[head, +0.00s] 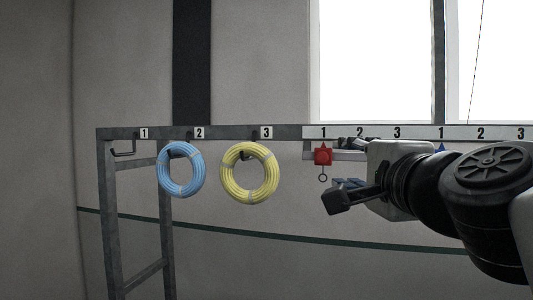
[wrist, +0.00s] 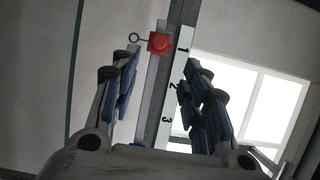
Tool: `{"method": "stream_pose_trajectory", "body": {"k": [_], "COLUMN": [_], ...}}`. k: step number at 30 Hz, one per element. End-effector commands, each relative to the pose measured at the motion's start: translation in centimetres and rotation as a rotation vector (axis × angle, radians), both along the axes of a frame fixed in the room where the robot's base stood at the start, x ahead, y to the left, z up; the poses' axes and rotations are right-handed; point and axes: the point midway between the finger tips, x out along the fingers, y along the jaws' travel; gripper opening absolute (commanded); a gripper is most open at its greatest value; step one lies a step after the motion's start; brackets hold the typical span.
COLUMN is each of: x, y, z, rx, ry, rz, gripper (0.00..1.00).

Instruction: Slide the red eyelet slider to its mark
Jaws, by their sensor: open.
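The red eyelet slider (head: 323,157) hangs on the rail under the number 1 of the left white scale, with its small ring below it. In the wrist view the slider (wrist: 159,42) is beyond my fingertips, between their lines, with the ring (wrist: 134,38) to its left. My gripper (head: 345,192) is open and empty, right of and below the slider in the head view. In the wrist view the open fingers (wrist: 158,75) flank the rail and the numbered scale (wrist: 174,90). The slider's mark cannot be made out.
A blue coil (head: 162,170) and a yellow coil (head: 229,177) hang on hooks 2 and 3 to the left. Hook 1 (head: 123,153) is empty. A blue pointer (head: 441,147) shows at the right scale's number 1, partly behind my arm. A grey frame (head: 108,220) stands at left.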

Motion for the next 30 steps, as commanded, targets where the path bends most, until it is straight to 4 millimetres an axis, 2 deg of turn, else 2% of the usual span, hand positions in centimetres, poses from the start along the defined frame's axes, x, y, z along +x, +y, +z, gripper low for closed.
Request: {"method": "stream_pose_trajectory", "body": {"k": [3, 15, 22, 30], "x": [2.9, 11.2, 13.8, 14.3], "y": [0.3, 0.9, 1.1, 1.2], "z": [-0.2, -0.1, 0.0, 0.0], "rx": [0.001, -0.002, -0.003, -0.003], "ry": [0.006, 0.004, 0.002, 0.001], "rz": [0.003, 0.002, 0.001, 0.001], "gripper": [0.42, 0.42, 0.42, 0.42]}}
